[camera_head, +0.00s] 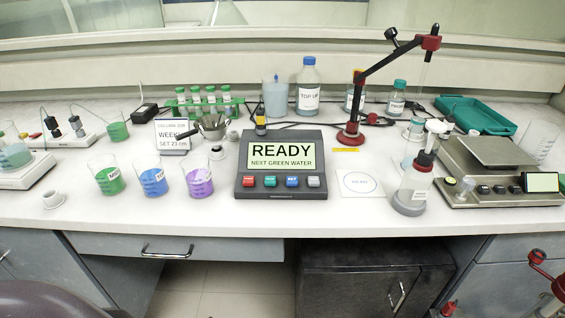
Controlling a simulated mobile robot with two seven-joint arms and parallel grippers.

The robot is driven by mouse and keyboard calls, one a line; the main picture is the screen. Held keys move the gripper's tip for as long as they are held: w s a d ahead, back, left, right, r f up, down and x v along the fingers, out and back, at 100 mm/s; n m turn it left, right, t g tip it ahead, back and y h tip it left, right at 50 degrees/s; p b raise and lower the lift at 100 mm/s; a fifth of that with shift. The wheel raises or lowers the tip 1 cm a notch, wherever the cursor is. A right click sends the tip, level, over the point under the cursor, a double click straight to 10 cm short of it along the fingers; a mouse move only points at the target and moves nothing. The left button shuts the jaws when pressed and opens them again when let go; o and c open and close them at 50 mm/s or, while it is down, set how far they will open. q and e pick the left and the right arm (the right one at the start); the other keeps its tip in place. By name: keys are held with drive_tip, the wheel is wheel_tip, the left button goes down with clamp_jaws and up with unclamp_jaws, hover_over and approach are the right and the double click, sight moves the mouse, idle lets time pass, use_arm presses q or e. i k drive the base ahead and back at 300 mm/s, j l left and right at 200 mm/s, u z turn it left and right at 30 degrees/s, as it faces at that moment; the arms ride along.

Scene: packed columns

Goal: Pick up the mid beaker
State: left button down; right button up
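Three short glass beakers stand in a row on the white bench, left of the centre device. The middle one is the blue beaker (153,179), with a white label too small to read. The green beaker (105,176) stands to its left and the purple beaker (198,177) to its right. All three are upright, with small gaps between them. Nothing covers the blue beaker. I cannot make out either of my grippers in this view, and nothing is seen touching the beakers.
A console (281,195) reading "READY, NEXT GREEN WATER" stands right of the purple beaker. Behind are a sign (172,137) and a green tube rack (206,106). The bench in front of the beakers is clear.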

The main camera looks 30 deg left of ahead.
sight(105, 168)
drive_tip(key=u, duration=1.85)
